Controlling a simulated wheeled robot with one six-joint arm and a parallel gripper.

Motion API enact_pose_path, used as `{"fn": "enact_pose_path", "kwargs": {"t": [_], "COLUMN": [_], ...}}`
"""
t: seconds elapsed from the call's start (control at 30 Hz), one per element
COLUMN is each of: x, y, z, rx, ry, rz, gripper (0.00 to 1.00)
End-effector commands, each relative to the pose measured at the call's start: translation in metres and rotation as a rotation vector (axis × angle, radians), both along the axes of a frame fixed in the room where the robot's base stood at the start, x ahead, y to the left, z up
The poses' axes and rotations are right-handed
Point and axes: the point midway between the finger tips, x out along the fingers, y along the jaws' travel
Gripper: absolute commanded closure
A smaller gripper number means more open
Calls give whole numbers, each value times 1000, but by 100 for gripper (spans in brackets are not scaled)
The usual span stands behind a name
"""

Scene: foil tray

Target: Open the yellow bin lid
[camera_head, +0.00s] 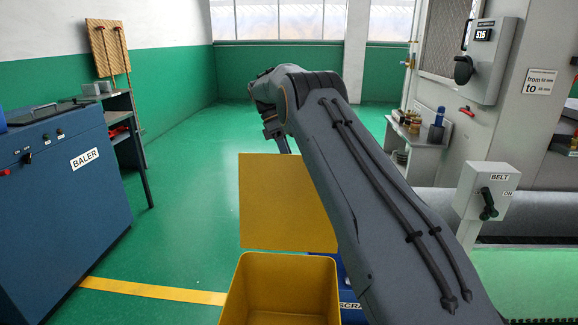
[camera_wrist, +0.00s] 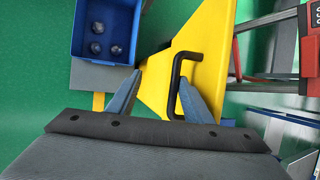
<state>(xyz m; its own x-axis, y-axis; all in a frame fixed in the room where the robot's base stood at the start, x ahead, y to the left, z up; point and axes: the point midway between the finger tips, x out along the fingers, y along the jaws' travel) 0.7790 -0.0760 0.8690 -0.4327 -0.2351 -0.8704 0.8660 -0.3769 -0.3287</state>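The yellow bin (camera_head: 236,300) stands at the bottom of the head view, its mouth open and its inside visible. Its yellow lid (camera_head: 280,205) is raised, standing up at the bin's far side. In the wrist view the lid (camera_wrist: 212,40) is a slanted yellow panel with a black bar handle (camera_wrist: 175,62). My gripper (camera_wrist: 160,78) has its two fingers apart, with the handle's long bar between them. The right finger seems to reach inside the handle loop; contact is unclear. In the head view my gripper (camera_head: 277,135) is partly hidden behind my arm.
A blue box (camera_head: 350,300) stands beside the yellow bin, partly behind my arm. A blue bin (camera_wrist: 75,30) with several grey balls is in the wrist view. The blue baler (camera_head: 70,190) is left, the belt switch box (camera_head: 487,190) right.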

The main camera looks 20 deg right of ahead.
Motion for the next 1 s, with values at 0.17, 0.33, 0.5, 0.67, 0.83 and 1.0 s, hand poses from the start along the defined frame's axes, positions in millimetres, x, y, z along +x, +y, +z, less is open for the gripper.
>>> {"fn": "enact_pose_path", "kwargs": {"t": [0.17,0.33,0.5,0.67,0.83,1.0], "x": [4,5,6,6,6,4], "y": [-5,-2,1,2,0,-3], "z": [-9,-8,-6,1,26,59], "rx": [-6,-6,-4,-3,-4,-4], "ry": [-14,-17,-19,-22,-26,-22], "rz": [3,7,11,11,9,4], "gripper": [56,57,58,60,70,70]}}
